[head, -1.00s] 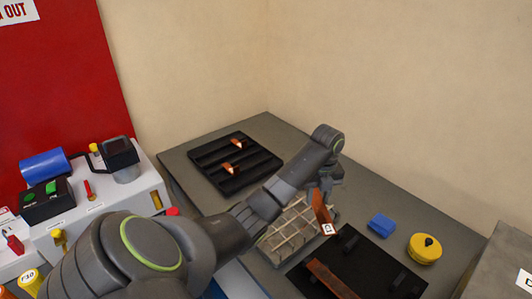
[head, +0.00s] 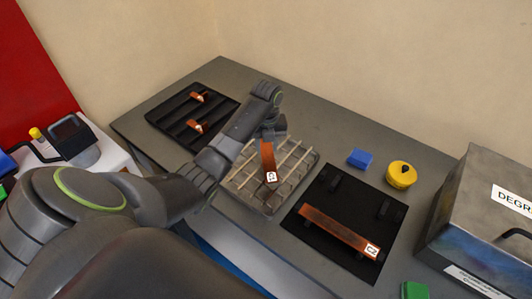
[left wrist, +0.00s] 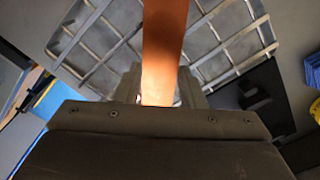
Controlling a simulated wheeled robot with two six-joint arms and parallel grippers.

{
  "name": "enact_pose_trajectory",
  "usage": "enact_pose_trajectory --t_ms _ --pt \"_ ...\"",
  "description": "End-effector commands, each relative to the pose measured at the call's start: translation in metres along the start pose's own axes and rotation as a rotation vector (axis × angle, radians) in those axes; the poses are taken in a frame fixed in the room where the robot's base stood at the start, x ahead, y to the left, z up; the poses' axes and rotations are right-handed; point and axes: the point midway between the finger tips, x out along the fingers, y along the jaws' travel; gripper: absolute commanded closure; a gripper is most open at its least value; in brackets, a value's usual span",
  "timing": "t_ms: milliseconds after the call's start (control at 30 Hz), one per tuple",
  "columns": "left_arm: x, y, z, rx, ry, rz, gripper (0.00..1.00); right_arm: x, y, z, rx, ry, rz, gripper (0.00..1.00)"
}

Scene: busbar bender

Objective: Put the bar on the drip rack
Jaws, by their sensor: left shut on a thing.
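A copper bar (head: 267,158) with a white label at its near end is held by my left gripper (head: 268,137), over the drip rack (head: 298,165). The rack is a pale wire grid on the table. In the left wrist view, the bar (left wrist: 164,45) runs out from between the jaws (left wrist: 158,92), with the rack's grid (left wrist: 215,40) behind it. I cannot tell whether the bar touches the rack. My right gripper is out of view.
A black mat (head: 318,242) right of the rack holds another labelled copper bar (head: 335,228). A black tray (head: 163,121) with copper pieces lies at the back left. A blue block (head: 360,158), a yellow round container (head: 401,174) and a grey degreaser box (head: 450,225) stand to the right.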

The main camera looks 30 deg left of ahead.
Motion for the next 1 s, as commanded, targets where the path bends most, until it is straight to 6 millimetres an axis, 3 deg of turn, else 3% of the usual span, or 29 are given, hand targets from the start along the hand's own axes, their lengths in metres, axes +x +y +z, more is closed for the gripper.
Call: enact_pose_trajectory --t_ms 300,667,700,867,1000 --pt "0.036 0.0 0.0 0.0 0.0 0.0 1.0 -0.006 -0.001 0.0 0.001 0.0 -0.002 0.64" --pt "0.041 0.0 0.0 0.001 -0.001 -0.001 1.0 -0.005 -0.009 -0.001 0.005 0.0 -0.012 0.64" --pt "0.042 0.0 0.0 0.0 0.0 0.0 0.63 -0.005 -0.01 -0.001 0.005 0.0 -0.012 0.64" --pt "0.041 0.0 0.0 0.0 0.0 0.0 0.42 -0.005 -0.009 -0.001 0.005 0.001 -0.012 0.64" --pt "0.041 0.0 0.0 0.0 0.0 0.0 0.42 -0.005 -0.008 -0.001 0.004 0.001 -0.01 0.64"
